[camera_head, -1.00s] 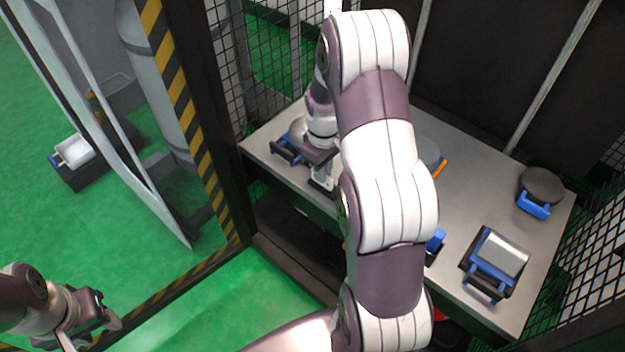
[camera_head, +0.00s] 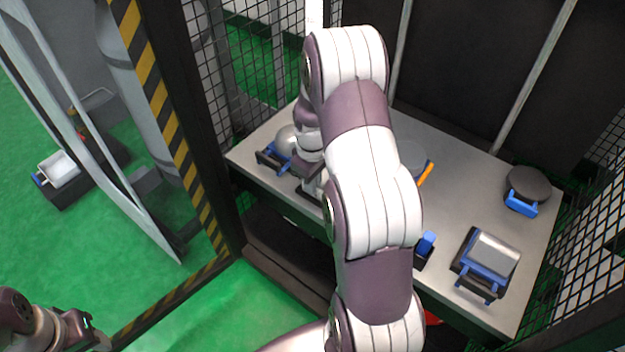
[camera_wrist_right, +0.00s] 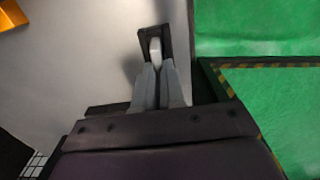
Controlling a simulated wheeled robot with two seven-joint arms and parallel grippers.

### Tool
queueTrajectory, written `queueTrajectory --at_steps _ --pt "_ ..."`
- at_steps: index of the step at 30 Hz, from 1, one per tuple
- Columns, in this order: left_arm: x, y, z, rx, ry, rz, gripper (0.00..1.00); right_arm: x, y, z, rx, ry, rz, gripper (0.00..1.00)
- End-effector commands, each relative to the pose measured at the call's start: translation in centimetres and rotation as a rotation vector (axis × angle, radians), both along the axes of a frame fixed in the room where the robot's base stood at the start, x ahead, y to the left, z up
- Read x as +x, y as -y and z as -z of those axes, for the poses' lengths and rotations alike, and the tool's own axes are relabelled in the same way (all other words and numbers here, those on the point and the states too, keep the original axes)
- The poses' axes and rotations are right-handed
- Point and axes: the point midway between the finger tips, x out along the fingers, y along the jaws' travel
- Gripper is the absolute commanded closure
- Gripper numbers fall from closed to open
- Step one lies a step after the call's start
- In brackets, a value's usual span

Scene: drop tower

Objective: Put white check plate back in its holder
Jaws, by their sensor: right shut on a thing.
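My right gripper (camera_wrist_right: 158,82) is shut on a slim white piece, which I take to be the white check plate (camera_wrist_right: 155,50). The plate's end shows between the fingertips, in front of or inside a dark, narrow holder (camera_wrist_right: 151,33) on the grey table. I cannot tell how deep the plate sits. In the head view my right arm hides most of the gripper and the plate; a dark base (camera_head: 308,196) shows by the table's front edge. My left gripper (camera_head: 92,338) is at the bottom left, away from the table, with its fingers barely visible.
The grey table (camera_head: 462,212) carries a silver dome in a blue-handled holder (camera_head: 285,142), a dark disc (camera_head: 528,184), a silver roller-like block (camera_head: 493,252) and an orange-edged round piece (camera_head: 424,172). Mesh walls and a striped post (camera_head: 150,75) border it.

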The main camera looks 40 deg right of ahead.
Motion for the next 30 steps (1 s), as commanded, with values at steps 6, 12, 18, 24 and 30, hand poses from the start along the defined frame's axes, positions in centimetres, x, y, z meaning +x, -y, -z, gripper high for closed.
queueTrajectory --at_steps 6,12,18,24,30 --pt "0.0 0.0 -0.3 0.000 0.000 0.000 0.56 0.0 0.0 0.1 0.000 -0.001 0.000 1.00" --pt "0.0 0.0 -0.3 0.000 0.000 0.000 0.56 0.0 0.0 0.1 0.000 0.000 0.000 0.61" --pt "0.0 0.0 -0.3 0.000 0.000 0.000 0.56 0.0 0.0 0.1 0.000 0.000 0.000 0.61" --pt "0.0 0.0 -1.5 0.000 0.000 0.000 0.56 0.0 0.0 -2.1 -0.001 0.002 0.000 0.61" --pt "0.0 0.0 -3.9 0.000 0.000 0.000 0.56 0.1 0.0 -7.8 -0.002 0.004 0.000 0.61"
